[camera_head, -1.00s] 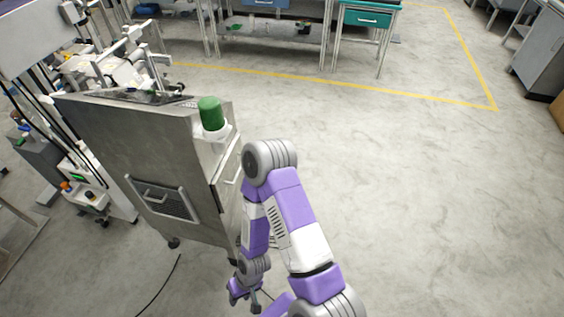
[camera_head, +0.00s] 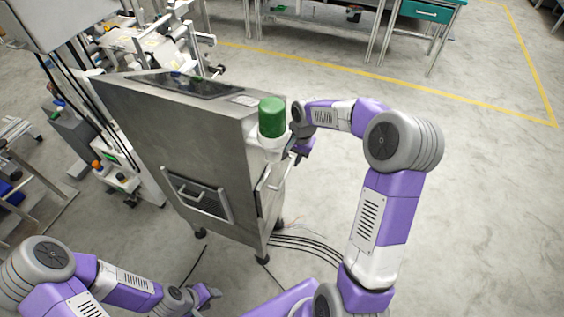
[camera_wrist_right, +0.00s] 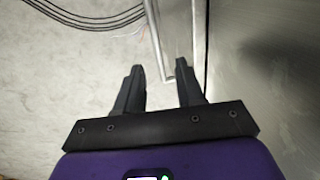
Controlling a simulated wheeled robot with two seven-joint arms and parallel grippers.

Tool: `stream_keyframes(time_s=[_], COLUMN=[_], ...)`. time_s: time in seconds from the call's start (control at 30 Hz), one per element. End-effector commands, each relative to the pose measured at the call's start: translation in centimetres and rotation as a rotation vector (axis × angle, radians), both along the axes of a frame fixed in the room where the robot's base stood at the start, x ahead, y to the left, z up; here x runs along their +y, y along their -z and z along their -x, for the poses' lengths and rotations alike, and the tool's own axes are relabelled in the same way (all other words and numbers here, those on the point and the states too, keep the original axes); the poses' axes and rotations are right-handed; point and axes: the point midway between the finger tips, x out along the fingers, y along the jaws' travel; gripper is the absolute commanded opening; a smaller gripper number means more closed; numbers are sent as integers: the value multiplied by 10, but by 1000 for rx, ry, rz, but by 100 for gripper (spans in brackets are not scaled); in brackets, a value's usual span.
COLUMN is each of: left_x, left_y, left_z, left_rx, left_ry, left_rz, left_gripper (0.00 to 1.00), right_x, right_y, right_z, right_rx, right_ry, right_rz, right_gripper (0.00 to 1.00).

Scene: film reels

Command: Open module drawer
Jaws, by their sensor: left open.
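The module is a grey metal cabinet (camera_head: 150,125) left of centre in the head view. Its front has a framed panel with a bar handle (camera_head: 190,192). A second, upright bar handle (camera_head: 264,190) is on its right side, below a green-topped white holder. My right gripper (camera_head: 298,155) is beside that right side, near the upper part of the side handle. In the right wrist view its fingers (camera_wrist_right: 160,72) are apart, with the bent metal handle bar (camera_wrist_right: 154,35) at the gap between the fingertips; contact cannot be told. My left gripper (camera_head: 212,293) is open and empty, low in front of the cabinet.
A green cylinder (camera_head: 271,116) stands in the white holder on the cabinet's right side. Black cables (camera_head: 305,245) lie on the floor by the cabinet's foot. A workbench with a teal drawer (camera_head: 427,11) is at the back. The floor at right is clear.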

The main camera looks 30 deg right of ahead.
Motion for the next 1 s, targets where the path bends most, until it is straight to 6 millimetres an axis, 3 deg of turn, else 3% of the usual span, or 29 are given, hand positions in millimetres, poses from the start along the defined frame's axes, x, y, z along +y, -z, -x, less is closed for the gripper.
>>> stream_keyframes(time_s=[0.4,0.83,1.0], left_x=[0,0,0], left_y=[23,25,25], left_z=[0,0,0], left_rx=[1,0,0], left_ry=[0,0,0], left_rz=[0,0,0], left_gripper=[43,43,43], right_x=[7,9,9], right_y=[62,71,71], right_z=[-8,-10,-10], right_rx=[5,3,3], right_ry=[1,1,0], right_rz=[0,0,0], right_gripper=[38,38,12])
